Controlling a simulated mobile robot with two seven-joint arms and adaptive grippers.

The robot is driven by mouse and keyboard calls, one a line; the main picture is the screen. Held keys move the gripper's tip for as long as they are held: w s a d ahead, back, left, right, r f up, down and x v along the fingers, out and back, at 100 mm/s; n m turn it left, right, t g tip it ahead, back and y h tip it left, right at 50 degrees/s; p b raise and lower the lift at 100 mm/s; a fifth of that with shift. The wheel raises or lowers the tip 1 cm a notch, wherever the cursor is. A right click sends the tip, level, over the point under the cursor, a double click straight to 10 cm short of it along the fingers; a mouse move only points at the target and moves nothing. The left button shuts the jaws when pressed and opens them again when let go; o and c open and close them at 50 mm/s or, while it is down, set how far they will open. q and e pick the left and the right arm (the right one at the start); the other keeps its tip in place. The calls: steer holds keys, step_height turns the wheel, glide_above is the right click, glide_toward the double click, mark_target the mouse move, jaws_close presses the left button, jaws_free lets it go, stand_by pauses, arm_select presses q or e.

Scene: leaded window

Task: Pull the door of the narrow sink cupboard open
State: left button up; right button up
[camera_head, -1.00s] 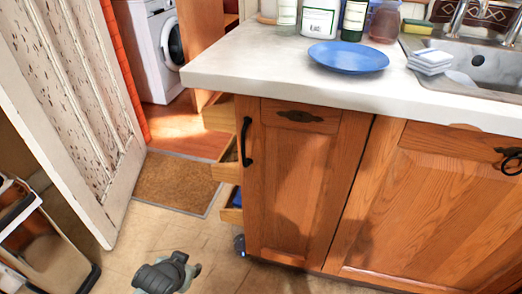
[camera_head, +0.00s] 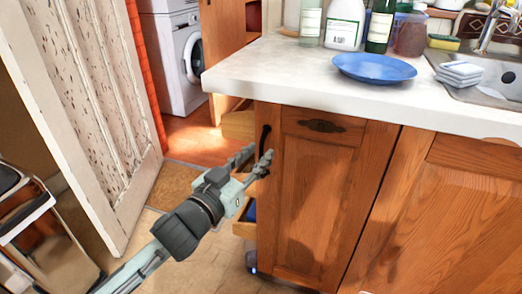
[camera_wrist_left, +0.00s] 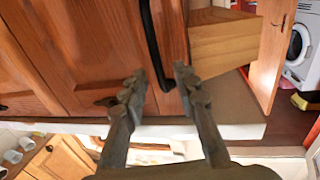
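The narrow sink cupboard door (camera_head: 325,200) is a wooden panel that looks shut, with a dark upright bar handle (camera_head: 264,137) near its upper left edge. My left gripper (camera_head: 254,163) is at the lower end of this handle. In the left wrist view, which appears upside down, the two fingertips (camera_wrist_left: 160,80) are apart. The black handle (camera_wrist_left: 150,38) reaches down between them, and a gap shows between the fingers. Whether either finger touches the handle or door is unclear. My right gripper is in neither view.
Partly open drawers (camera_head: 238,124) stick out just left of the cupboard. A white worktop (camera_head: 300,70) overhangs it, bearing a blue plate (camera_head: 374,68) and bottles. A worn white door (camera_head: 85,120) stands at the left. Tiled floor (camera_head: 205,265) is clear in front.

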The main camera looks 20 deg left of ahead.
arm_select(q)
steer(key=shift+x, duration=1.15)
steer(key=shift+c, duration=0.2)
jaws_close()
